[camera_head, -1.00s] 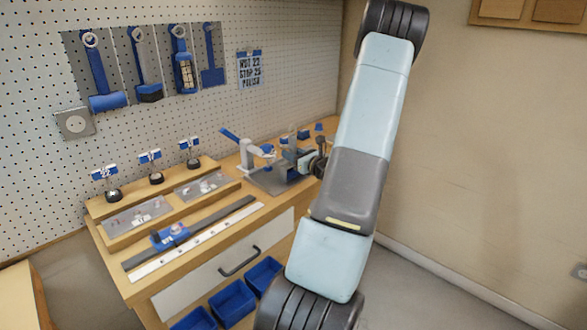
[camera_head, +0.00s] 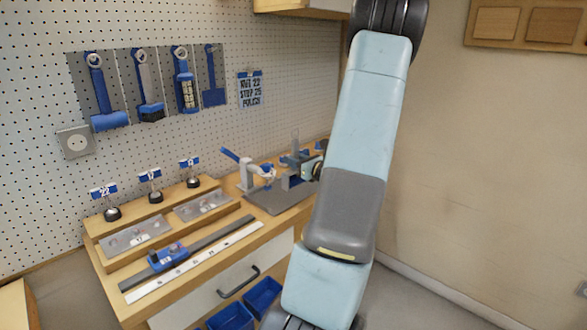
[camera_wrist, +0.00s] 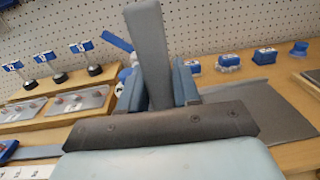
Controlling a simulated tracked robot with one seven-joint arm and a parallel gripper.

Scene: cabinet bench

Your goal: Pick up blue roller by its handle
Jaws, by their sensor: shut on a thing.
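My gripper (camera_wrist: 158,95) is seen from behind in the wrist view, with blue-grey jaws on either side of a long grey bar (camera_wrist: 150,45). It is shut on this bar, which points up and leans slightly. I cannot tell whether the bar is the blue roller's handle. A blue tool with a wide, roller-like lower end (camera_head: 109,121) hangs at the left of the pegboard tools.
A white clamp with a blue lever (camera_head: 250,167) stands left of my gripper. A grey mat (camera_wrist: 275,108) lies below. Several blue blocks (camera_wrist: 228,62) line the bench's back. Numbered stands (camera_head: 112,212) and a blue slider on a rail (camera_head: 166,256) are at left.

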